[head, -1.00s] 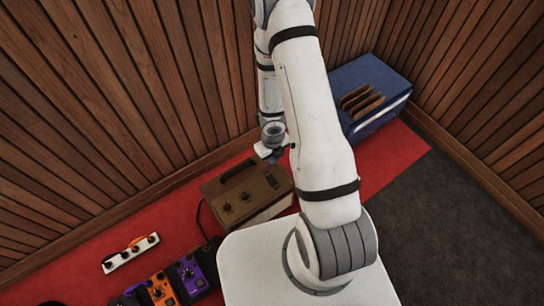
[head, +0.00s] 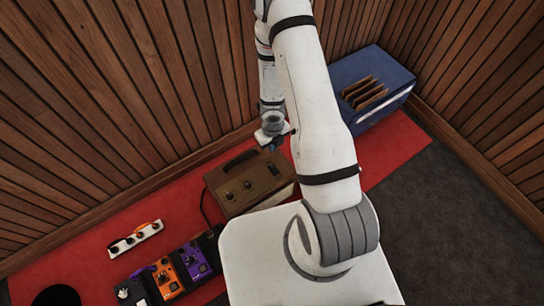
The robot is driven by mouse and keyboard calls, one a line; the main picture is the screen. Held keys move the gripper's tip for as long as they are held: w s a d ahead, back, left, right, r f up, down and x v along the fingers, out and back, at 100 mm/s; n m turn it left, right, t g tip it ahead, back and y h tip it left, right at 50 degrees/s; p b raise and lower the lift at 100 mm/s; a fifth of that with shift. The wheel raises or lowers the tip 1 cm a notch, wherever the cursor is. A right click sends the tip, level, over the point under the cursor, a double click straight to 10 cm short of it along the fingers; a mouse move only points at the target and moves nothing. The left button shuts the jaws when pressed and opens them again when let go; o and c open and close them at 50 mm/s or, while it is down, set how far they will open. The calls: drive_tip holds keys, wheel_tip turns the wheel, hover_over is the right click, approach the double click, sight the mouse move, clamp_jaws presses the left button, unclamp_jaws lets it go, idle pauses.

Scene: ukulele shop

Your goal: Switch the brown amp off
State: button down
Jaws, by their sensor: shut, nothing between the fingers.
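The brown amp (head: 236,200) stands on the red carpet at the middle of the head view, left of my arm. It has a dark carry handle and several small knobs on its top. Which control is the power switch is too small to tell. My gripper (head: 275,146) points down near the amp's back right edge, and its fingers look small and dark. It is shut and empty. I cannot tell whether it touches the amp. My arm and base hide the amp's lower right side.
A blue crate (head: 374,72) with brown sleeves stands at the back right. A white power strip (head: 136,238) and a row of pedals (head: 166,278) lie at the lower left. A black round thing (head: 57,296) is at the bottom left. Wood-slat walls (head: 130,90) close off the back.

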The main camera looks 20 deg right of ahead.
sight(273, 168)
wheel_tip(273, 168, down, 14)
drive_tip(key=b, duration=1.3)
drive_tip(key=shift+r, duration=0.1)
drive_tip(key=shift+s+f+b, duration=0.1)
drive_tip(key=shift+f+b, duration=0.1)
drive_tip(key=shift+b, duration=0.25)
drive_tip(key=shift+s+d+b, duration=0.1)
drive_tip(key=shift+s+b, duration=0.2)
drive_tip(key=shift+b, duration=0.15)
drive_tip(key=shift+s+d+r, duration=0.1)
drive_tip(key=shift+s+r, duration=0.15)
drive_tip(key=shift+s, duration=0.05)
wheel_tip(273, 168, up, 14)
drive_tip(key=p, duration=1.3)
